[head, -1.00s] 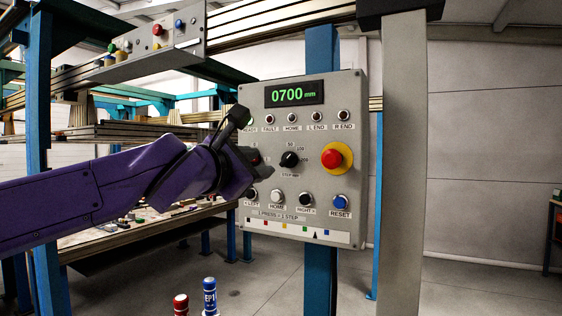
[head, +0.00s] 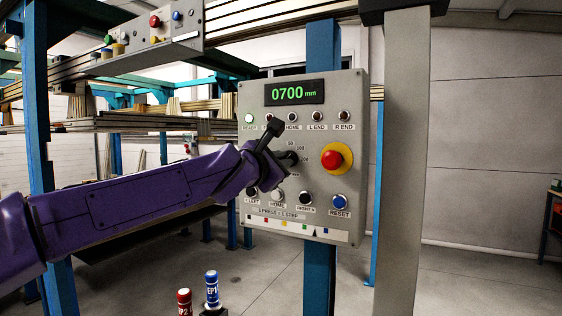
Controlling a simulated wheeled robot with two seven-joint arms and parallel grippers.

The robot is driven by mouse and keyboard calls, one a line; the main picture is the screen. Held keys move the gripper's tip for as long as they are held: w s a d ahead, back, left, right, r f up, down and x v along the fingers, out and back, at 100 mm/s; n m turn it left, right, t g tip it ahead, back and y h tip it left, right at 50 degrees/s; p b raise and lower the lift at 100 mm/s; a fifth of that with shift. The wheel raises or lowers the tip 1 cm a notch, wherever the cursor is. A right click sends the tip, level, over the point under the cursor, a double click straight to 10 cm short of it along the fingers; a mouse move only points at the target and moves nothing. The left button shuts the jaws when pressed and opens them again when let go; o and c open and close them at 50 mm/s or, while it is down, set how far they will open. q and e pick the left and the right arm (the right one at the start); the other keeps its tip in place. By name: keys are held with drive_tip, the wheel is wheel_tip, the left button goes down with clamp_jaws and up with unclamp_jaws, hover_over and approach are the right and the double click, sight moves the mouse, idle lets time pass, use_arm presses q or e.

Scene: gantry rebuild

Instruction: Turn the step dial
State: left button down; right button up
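The step dial (head: 292,157) is a black knob on the grey control panel (head: 357,110), left of the emergency stop. Numbers such as 50 and 100 show beside it. My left gripper (head: 282,165), on the purple arm, is at the dial's left side and covers part of it and its label. Its fingertips are dark against the dark knob, so I cannot tell whether they touch it or how far apart they are. The display (head: 294,93) reads 0700 mm. My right gripper is not in view.
The red emergency stop (head: 332,158) on a yellow disc is close right of the dial. Below are several push buttons, including a blue RESET (head: 339,202). A grey post (head: 405,150) stands right of the panel. Red and blue EP1-type cylinders (head: 211,290) stand low in front.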

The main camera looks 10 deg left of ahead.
use_arm(q)
drive_tip(key=shift+r, duration=0.1)
drive_tip(key=shift+m+p, duration=2.95)
drive_tip(key=shift+m, duration=1.45)
drive_tip(key=c, duration=1.2)
unclamp_jaws()
drive_tip(key=shift+o, duration=0.2)
